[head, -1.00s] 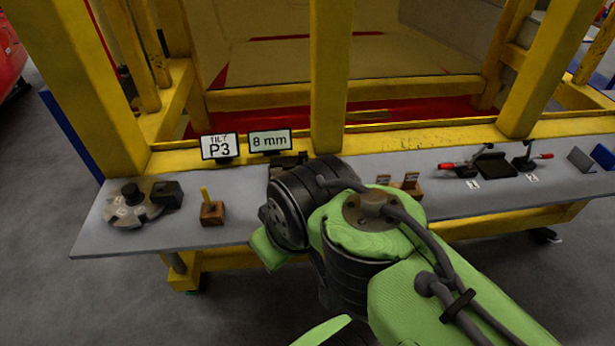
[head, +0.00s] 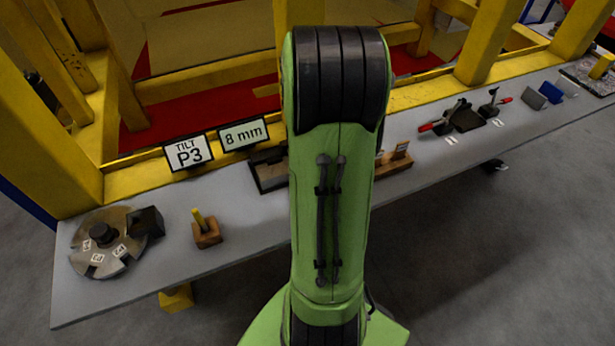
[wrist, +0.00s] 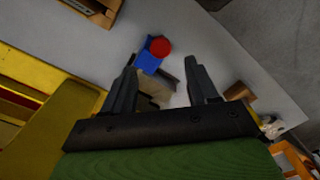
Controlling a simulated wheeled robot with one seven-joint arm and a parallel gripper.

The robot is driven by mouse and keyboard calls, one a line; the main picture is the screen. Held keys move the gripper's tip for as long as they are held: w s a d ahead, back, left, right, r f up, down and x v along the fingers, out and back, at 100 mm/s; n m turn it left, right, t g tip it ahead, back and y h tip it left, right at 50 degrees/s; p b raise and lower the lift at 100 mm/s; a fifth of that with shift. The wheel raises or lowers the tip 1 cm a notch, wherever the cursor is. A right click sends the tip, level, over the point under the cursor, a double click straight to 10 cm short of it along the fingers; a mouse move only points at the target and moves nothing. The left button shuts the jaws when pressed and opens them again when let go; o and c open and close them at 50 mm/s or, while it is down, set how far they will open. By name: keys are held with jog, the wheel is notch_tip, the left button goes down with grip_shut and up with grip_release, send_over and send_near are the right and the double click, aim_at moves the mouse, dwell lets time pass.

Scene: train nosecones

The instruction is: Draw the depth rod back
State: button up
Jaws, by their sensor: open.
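My gripper (wrist: 160,68) is open in the wrist view, pointing at the grey bench top, with nothing held between its fingers. A blue piece (wrist: 146,62) with a round red knob (wrist: 160,46) shows just past the fingertips. A beige piece shows between the fingers. I cannot tell for certain which part is the depth rod. In the head view my gripper is hidden behind my green arm. A dark fixture (head: 268,172) under the "8 mm" sign (head: 243,134) is partly covered by my arm.
The bench (head: 240,248) also holds a labelled disc (head: 95,248), a wooden block with a yellow peg (head: 207,232), the "TILT P3" sign (head: 188,153) and red-handled clamps (head: 455,120). A yellow frame (head: 160,172) runs behind it.

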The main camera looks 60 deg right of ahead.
notch_tip(320, 180, down, 6)
jog(key=shift+s+r+b, duration=0.15)
jog(key=shift+r+b, duration=0.1)
jog(key=shift+b, duration=0.1)
jog(key=shift+f, duration=0.45)
grip_shut()
